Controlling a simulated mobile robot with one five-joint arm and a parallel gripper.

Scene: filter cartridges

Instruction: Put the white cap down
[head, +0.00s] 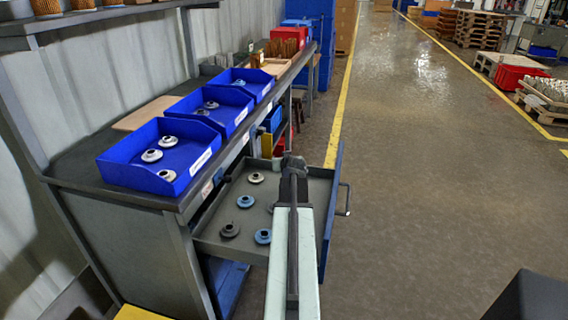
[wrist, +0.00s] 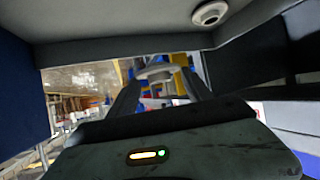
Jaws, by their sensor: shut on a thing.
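My gripper (head: 293,162) is over the open grey drawer (head: 318,190), near its far side. In the wrist view its fingers (wrist: 158,88) are shut on a pale cap, the white cap (wrist: 155,72), held between the tips. My arm hides the held cap in the head view. Another white cap (head: 256,178) lies on the drawer floor, left of my gripper; a pale cap on a grey surface also shows at the top of the wrist view (wrist: 209,13). Blue caps (head: 245,201) (head: 263,236) and a dark grey cap (head: 230,230) lie nearer in the drawer.
A blue bin (head: 120,165) with several pale caps stands on the bench left of the drawer. Two more blue bins (head: 196,121) (head: 252,76) stand behind it. The drawer's blue front (head: 331,215) rises right of my arm. The aisle floor (head: 420,180) is clear.

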